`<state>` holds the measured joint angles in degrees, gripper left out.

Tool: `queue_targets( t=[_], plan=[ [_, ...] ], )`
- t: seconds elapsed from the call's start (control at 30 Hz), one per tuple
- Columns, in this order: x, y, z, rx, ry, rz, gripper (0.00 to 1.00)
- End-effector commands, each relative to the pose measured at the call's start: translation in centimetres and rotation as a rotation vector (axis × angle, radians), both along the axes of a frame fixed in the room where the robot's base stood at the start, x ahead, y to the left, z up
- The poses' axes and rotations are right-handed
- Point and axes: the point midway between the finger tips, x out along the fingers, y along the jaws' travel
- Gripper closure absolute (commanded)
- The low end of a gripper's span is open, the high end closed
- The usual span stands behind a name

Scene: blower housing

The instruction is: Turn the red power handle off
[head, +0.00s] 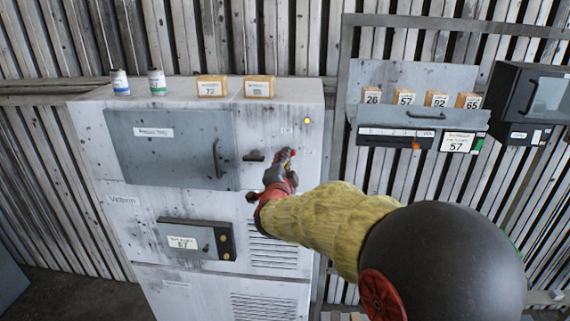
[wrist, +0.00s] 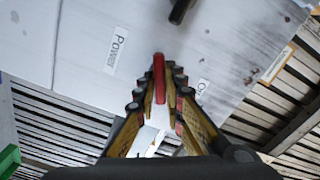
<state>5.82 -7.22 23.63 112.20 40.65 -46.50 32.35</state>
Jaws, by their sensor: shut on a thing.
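The red power handle (wrist: 159,72) is between the fingers of my gripper (wrist: 160,84) in the wrist view. My gripper is shut on it, with a finger on each side, and the handle's end sticks out past the fingertips. In the head view my gripper (head: 285,163) is at the upper right front of the grey cabinet, and only a bit of red (head: 293,153) shows at its tips. The handle's base is hidden by the fingers.
A dark handle (head: 254,157) is on the cabinet (head: 285,215), just left of my gripper. A yellow lamp (head: 307,120) is above right. Boxes and two cans (head: 119,82) stand on the cabinet top. A wall shelf (head: 420,115) with boxes is at right.

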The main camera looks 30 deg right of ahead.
Motion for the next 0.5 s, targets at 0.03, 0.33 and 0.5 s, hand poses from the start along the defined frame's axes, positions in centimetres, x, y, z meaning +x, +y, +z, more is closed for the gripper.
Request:
queue_targets(
  t=[0.03,0.33,0.5],
  plan=[
    [-0.01,-0.01,-0.16,-0.036,0.024,0.0,1.0],
    [-0.02,-0.01,-0.03,-0.273,0.185,-0.001,1.0],
    [-0.01,-0.01,-0.03,-0.407,0.276,0.0,1.0]
  ],
)
